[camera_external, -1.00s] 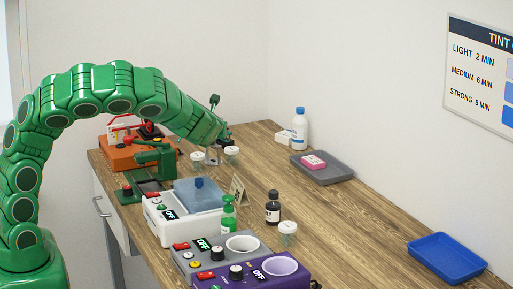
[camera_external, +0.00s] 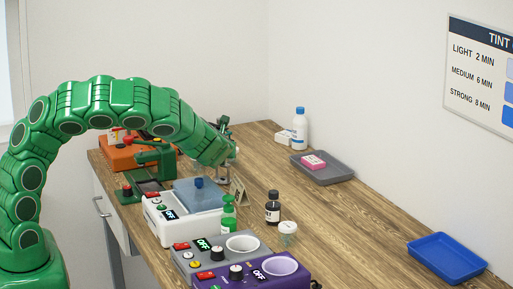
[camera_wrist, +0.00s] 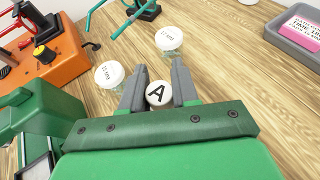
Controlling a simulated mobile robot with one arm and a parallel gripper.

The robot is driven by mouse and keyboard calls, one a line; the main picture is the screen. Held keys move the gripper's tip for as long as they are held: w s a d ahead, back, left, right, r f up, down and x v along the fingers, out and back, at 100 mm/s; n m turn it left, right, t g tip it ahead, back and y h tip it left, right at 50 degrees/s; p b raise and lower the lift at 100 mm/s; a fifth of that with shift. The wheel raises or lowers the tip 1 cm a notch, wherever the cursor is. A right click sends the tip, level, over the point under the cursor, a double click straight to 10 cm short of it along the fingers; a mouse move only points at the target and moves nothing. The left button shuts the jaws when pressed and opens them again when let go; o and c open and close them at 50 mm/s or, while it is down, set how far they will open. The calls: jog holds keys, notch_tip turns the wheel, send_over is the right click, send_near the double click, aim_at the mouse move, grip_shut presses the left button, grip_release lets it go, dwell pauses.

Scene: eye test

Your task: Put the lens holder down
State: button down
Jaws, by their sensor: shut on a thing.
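My gripper (camera_external: 229,160) hangs above the bench behind the white unit with the blue lid. In the wrist view its two grey fingers (camera_wrist: 159,72) are shut on the lens holder (camera_wrist: 158,94), of which only a round white top marked with a black A shows. The holder's lower part is hidden, and I cannot tell whether it touches the bench. In the external view the arm and its small size leave the holder hard to make out.
Two white-capped jars (camera_wrist: 109,74) (camera_wrist: 169,38) stand just beyond the fingertips. An orange unit (camera_wrist: 52,62) is at left. The white unit (camera_external: 190,229), a dark bottle (camera_external: 272,210) and a jar (camera_external: 288,231) stand nearer. A grey tray (camera_external: 338,176) and blue tray (camera_external: 446,257) lie right, with bare wood between.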

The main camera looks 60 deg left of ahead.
jog(key=c, duration=0.8)
grip_release()
jog(key=shift+c, duration=0.2)
jog(key=shift+r, duration=0.1)
jog(key=v, duration=1.2)
